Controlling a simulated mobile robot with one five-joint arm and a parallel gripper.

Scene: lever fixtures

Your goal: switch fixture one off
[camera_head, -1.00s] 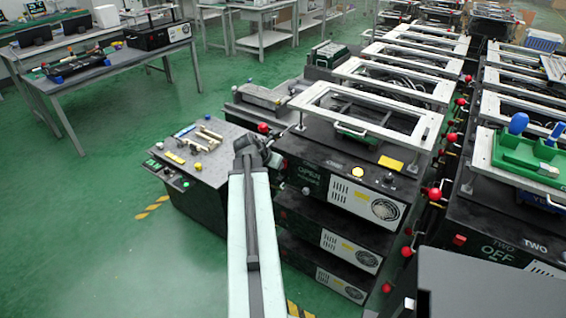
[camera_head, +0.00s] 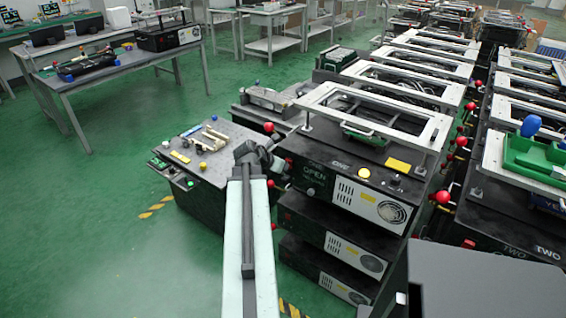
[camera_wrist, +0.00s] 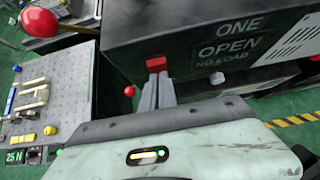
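Fixture one is a dark box (camera_head: 345,160) with a white frame on top, marked ONE and OPEN; it fills the upper part of the wrist view (camera_wrist: 200,30). My gripper (camera_head: 262,152) is beside the box's left front corner. In the wrist view its grey fingers (camera_wrist: 158,92) look closed together, just below a small red block (camera_wrist: 156,63) on the box; I cannot tell whether they touch.
A low grey bench (camera_head: 205,155) with small tools and buttons stands to the left. Fixture two (camera_head: 500,215) is to the right across a narrow gap with red knobs. More units are stacked below and behind fixture one. Green floor (camera_head: 90,230) is clear at left.

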